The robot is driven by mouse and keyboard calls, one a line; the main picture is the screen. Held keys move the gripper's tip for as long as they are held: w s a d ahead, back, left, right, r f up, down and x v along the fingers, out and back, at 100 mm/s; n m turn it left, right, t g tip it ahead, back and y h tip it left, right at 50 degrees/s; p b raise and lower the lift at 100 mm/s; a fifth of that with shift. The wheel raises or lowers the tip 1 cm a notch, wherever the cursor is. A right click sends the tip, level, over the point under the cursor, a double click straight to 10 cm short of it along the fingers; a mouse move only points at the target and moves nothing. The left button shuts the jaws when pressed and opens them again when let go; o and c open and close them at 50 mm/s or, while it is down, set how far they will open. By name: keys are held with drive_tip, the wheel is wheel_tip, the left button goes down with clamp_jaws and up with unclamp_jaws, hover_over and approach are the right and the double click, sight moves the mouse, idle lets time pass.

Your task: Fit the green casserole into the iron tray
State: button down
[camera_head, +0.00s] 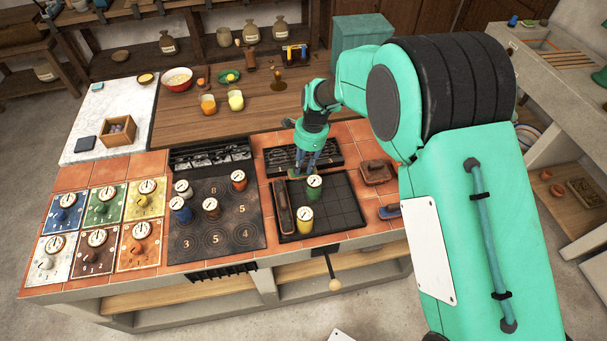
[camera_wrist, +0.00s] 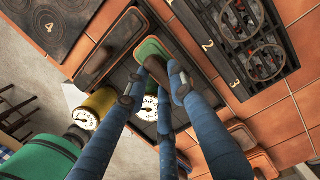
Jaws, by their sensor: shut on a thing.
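The green casserole (camera_wrist: 152,50), a small block-like dish with a brown top part, is between my fingers in the wrist view. My gripper (camera_head: 302,167) is shut on it over the back edge of the iron tray (camera_head: 347,213). In the head view, the green casserole (camera_head: 294,173) is mostly hidden by my fingers; I cannot tell whether it touches the tray. The tray is dark, with a gridded floor. A long brown casserole (camera_head: 283,207) lies along its left side. A green pot (camera_head: 314,188) and a yellow pot (camera_head: 305,220) with dial lids stand in it.
A brown casserole (camera_head: 377,172) and a blue one (camera_head: 389,212) lie on the tiles right of the tray. A black grate (camera_head: 322,156) is behind it. The numbered hob (camera_head: 216,232) with several small pots is on the left. The tray's right part is clear.

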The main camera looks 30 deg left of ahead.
sight(304, 172)
drive_tip(key=shift+f+b, duration=0.4)
drive_tip(key=shift+f, duration=2.05)
drive_tip(key=shift+f, duration=0.15)
drive_tip(key=c, duration=1.8)
unclamp_jaws()
drive_tip(key=shift+o, duration=0.2)
drive_tip(key=r, duration=0.4)
drive_tip(key=d+r+p, duration=0.1)
drive_tip(key=r, duration=0.3)
drive_tip(key=w+r+p, duration=0.1)
drive_tip(key=r, duration=0.3)
drive_tip(key=shift+w+d+r, duration=0.1)
drive_tip(key=shift+d, duration=0.05)
